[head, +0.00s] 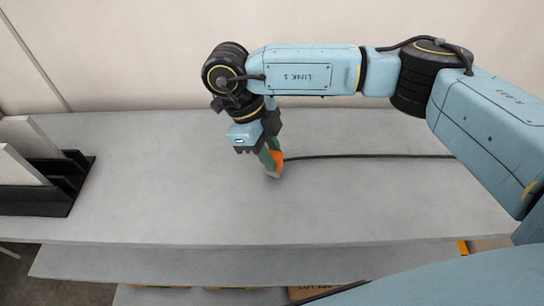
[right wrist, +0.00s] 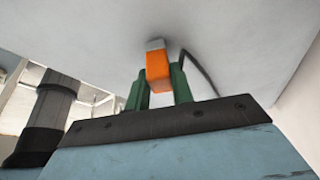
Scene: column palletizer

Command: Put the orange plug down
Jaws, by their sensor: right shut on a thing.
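The orange plug (head: 277,158) has a pale tip and is held at the grey tabletop (head: 180,190), near the middle of the table. My right gripper (head: 270,156) points down and is shut on the plug. In the right wrist view the orange plug (right wrist: 158,70) sits between the green fingers of my right gripper (right wrist: 159,92), with its pale end close to or touching the table surface. I cannot tell whether it touches. A dark cable (head: 370,156) runs right from the plug along the table. My left gripper is not in view.
A black rack (head: 40,201) with pale panels stands at the left end of the table. Most of the tabletop around the plug is clear. Below the front edge is a lower shelf (head: 200,263), with boxes (head: 315,291) partly visible beneath. A plain wall stands behind.

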